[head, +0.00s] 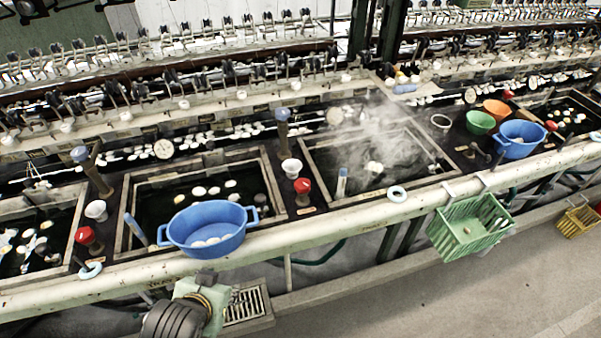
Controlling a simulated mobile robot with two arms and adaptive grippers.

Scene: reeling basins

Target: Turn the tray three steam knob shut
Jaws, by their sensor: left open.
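Steam rises over the third basin from the left (447,172), a dark water tray with a few pale cocoons. Red knobs stand on the dark deck between basins: one (302,186) left of the steaming basin, one (85,235) further left, and one (550,126) at the far right. A dark knob (473,148) stands just right of the steaming basin. No readable label shows which is the tray three steam knob. My left gripper (207,277) is open and empty, low in front of the bench rail below the blue bowl, apart from every knob. My right gripper is not in view.
A blue two-handled bowl (208,226) sits at the front of the second basin. A pale rail (330,220) runs along the bench front, with a green basket (468,228) hanging from it. Blue-topped posts (282,115) rise behind. Floor at lower right is clear.

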